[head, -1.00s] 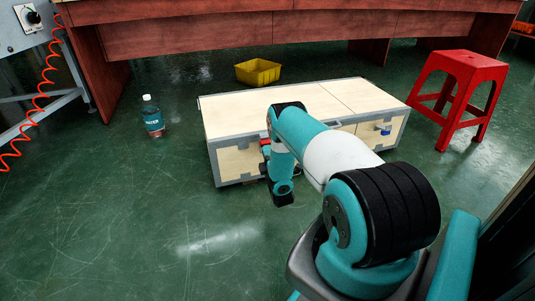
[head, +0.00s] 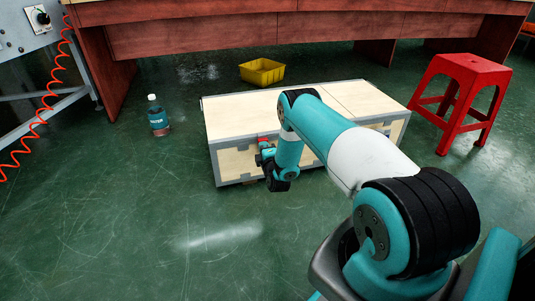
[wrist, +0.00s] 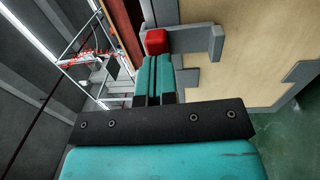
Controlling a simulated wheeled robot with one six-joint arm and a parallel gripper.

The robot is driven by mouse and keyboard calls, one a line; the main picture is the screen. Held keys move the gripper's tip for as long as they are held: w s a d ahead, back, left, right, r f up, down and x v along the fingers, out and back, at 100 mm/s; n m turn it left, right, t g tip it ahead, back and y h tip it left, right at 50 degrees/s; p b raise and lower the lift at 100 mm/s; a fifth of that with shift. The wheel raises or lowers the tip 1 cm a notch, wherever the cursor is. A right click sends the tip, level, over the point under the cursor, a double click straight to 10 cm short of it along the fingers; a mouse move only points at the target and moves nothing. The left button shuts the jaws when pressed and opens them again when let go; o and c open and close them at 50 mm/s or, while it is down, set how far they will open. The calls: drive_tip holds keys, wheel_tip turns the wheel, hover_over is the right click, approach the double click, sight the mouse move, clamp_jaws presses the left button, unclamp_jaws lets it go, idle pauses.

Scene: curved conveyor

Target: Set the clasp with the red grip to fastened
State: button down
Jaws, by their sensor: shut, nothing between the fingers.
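The clasp's red grip (head: 263,140) shows on the near front face of the pale wooden case (head: 232,163), toward its left half. In the wrist view the red grip (wrist: 156,42) is just beyond my fingertips, beside a grey bracket (wrist: 200,42) on the case wall. My gripper (wrist: 154,58) is shut and empty, its teal fingers side by side. The fingertips are very close to the grip; I cannot tell whether they touch. In the head view my gripper (head: 262,153) is in front of the case, just below the grip. The clasp's exact setting is unclear.
A water bottle (head: 158,116) stands left of the case. A yellow bin (head: 262,72) lies behind it, and a red stool (head: 466,72) stands at right. A red-brown bench (head: 225,38) spans the back. The green floor in front is clear.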

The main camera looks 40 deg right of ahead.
drive_tip(key=shift+s, duration=0.1)
drive_tip(key=r+p+v, duration=0.1)
drive_tip(key=p+v, duration=0.6)
drive_tip(key=v, duration=0.6)
drive_tip(key=shift+s+a, duration=0.35)
